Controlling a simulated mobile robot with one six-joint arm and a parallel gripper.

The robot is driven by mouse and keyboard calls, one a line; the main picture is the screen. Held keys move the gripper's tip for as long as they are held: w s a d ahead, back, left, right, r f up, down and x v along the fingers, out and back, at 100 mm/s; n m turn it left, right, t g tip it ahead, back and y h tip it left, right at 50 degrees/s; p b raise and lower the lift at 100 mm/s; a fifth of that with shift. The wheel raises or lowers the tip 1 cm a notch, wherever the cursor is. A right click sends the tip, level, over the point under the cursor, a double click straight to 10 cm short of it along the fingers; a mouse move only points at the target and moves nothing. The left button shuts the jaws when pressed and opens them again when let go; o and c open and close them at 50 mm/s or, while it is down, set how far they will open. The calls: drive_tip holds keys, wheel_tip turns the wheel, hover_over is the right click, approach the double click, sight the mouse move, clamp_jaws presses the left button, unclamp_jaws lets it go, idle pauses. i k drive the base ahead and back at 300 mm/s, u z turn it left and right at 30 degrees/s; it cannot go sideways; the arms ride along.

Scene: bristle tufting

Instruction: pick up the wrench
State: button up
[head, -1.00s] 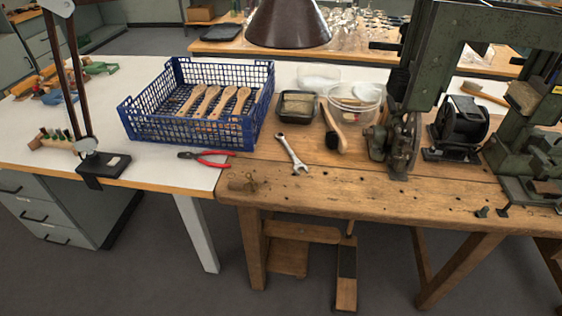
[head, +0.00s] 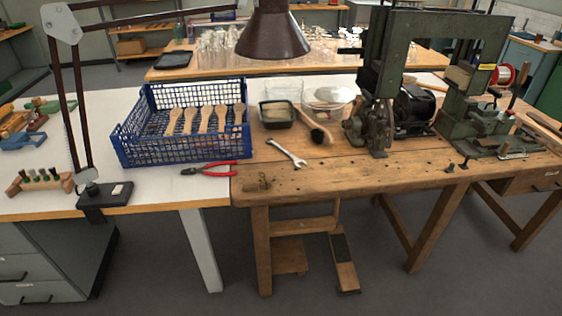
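The wrench (head: 287,153) is a silver metal tool lying flat on the wooden workbench (head: 330,172), in the middle of the head view. It lies slantwise, with one end toward the bench's front edge. It is fully visible, with nothing on top of it. A dark-bristled brush with a wooden handle (head: 309,124) lies behind and to its right, apart from it. My gripper does not show in the head view.
Left of the wrench are red-handled pliers (head: 209,169) and a blue crate (head: 181,151) of wooden brush handles. Behind are a black tray (head: 276,115) and clear tubs. A green machine (head: 375,100) stands right. A lamp shade (head: 272,35) hangs above. Bench around the wrench is clear.

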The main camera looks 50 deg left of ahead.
sight(296, 160)
drive_tip(key=z, duration=0.15)
drive_tip(key=k, duration=0.85)
drive_tip(key=u, duration=2.45)
drive_tip(key=i, duration=0.75)
